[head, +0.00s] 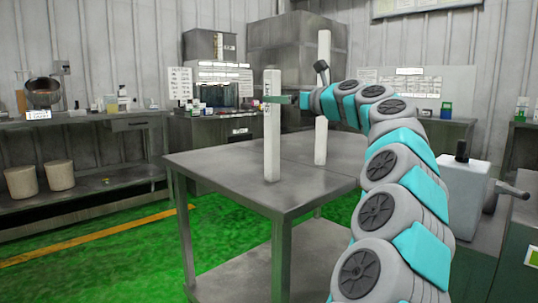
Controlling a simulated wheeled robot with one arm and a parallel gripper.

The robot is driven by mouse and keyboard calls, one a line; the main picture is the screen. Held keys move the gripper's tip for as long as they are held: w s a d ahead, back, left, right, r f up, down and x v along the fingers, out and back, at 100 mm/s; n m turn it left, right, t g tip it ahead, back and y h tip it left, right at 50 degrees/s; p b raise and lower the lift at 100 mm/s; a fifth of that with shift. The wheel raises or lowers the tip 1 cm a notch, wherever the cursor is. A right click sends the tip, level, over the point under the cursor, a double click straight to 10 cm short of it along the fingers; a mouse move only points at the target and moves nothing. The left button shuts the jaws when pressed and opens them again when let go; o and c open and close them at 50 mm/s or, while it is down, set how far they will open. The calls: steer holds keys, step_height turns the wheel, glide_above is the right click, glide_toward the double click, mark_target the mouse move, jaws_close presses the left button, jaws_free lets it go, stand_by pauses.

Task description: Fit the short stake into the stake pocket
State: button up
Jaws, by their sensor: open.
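A short white stake (272,145) stands upright on the metal table, near its front left part. A taller white stake (321,145) stands upright behind it and to the right. My gripper (277,99) is at the upper part of the short stake, reaching in from the right with its jaws open. The fingers overlap the stake in the picture; I cannot tell whether they touch it. My arm passes in front of part of the taller stake. I cannot make out the stake pocket.
The grey metal table (225,172) has a mostly bare top. Side benches (85,118) with pots and bottles line the left wall. A white box-shaped unit (463,190) stands right of my arm. The green floor (120,245) at left is clear.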

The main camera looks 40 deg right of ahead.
steer(key=w, duration=0.6)
steer(key=shift+w+a+b, duration=0.25)
steer(key=shift+a+b, duration=0.05)
steer(key=shift+f, duration=0.1)
steer(key=shift+c, duration=0.2)
jaws_close()
stand_by(0.3)
stand_by(0.8)
